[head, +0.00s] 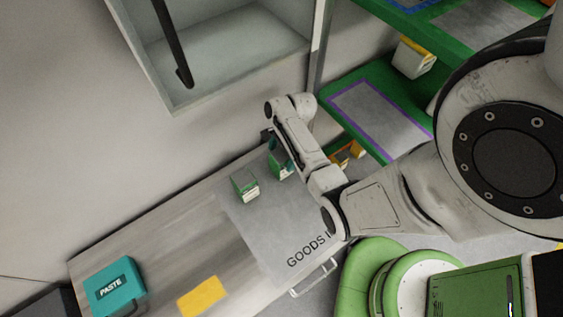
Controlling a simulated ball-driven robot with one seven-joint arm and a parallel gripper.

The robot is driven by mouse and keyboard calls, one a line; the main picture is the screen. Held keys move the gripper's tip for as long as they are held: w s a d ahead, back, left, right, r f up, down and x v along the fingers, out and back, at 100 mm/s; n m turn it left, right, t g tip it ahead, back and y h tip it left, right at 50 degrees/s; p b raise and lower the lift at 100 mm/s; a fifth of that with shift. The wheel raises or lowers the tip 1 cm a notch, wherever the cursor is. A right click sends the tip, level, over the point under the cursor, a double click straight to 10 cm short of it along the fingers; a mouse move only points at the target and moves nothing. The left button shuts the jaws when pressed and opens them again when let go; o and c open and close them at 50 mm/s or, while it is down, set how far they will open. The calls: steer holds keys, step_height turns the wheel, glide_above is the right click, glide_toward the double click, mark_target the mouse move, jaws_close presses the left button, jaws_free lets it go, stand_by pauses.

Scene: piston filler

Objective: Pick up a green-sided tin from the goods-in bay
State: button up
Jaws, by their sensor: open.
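Two small green-sided tins with pale labelled faces stand on the grey goods-in bay (262,226). The nearer tin (245,188) is in full view. The other tin (277,168) stands to its right and is partly covered by my forearm. My gripper (268,138) shows only as a small dark part at the far end of my arm, just beyond the second tin. The forearm hides most of it. It is open, and I see no tin held in it. The exact gap between its fingers and the second tin cannot be made out.
A teal box marked PASTE (115,288) and a yellow patch (203,296) are on the bench's left part. A grey open cabinet (222,62) is above at the back. A green shelf (350,80) with a purple-edged panel is at right.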

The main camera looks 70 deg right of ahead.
steer(key=shift+x, duration=1.25)
steer(key=shift+c, duration=0.4)
steer(key=c, duration=1.4)
